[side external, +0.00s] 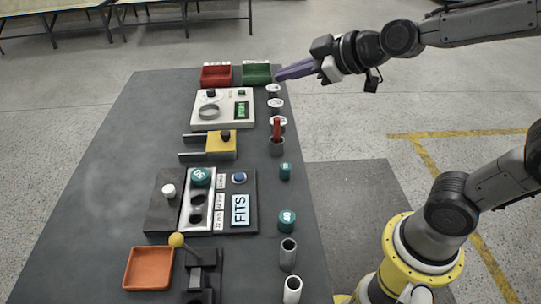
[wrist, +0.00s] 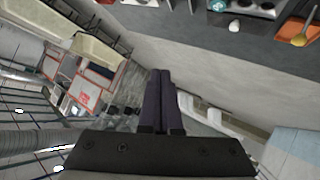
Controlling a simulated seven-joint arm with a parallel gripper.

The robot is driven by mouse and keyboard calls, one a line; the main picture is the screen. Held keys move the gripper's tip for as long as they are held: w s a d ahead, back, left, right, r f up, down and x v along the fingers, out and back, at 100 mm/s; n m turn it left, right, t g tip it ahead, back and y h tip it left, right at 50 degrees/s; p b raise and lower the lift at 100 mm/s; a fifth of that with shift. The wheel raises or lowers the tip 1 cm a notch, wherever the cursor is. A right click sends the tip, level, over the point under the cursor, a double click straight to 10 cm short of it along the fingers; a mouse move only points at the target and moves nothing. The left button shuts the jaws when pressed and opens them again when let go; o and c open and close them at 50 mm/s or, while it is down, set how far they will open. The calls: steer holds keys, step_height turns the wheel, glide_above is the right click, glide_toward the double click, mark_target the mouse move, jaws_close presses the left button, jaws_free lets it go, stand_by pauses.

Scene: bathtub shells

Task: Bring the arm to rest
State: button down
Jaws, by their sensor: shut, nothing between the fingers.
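My gripper (side external: 296,70) is raised above the far right corner of the table (side external: 105,180) in the side external view, with its purple fingers pointing left. The fingers are pressed together and hold nothing. In the wrist view my gripper (wrist: 161,75) shows as two dark fingers side by side, apart from any object. My arm reaches in from the right edge of the side external view.
A red tray (side external: 216,76) and a green tray (side external: 257,74) stand at the table's far end. Cups and teal-capped pieces line its right edge. A white device (side external: 223,122), a yellow block (side external: 221,146), a "FITS" panel (side external: 240,209) and an orange tray (side external: 148,268) lie nearer.

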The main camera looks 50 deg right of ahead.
steer(key=s+d+f+m+g, duration=0.1)
steer(key=s+f+m+g, duration=0.2)
steer(key=s, duration=0.6)
steer(key=s+d+f+m+g+h, duration=0.1)
steer(key=s+d+f+m+g, duration=0.1)
steer(key=s, duration=0.8)
steer(key=shift+s+f+m+g, duration=0.25)
steer(key=shift+f+m+g, duration=0.3)
steer(key=shift+f, duration=0.25)
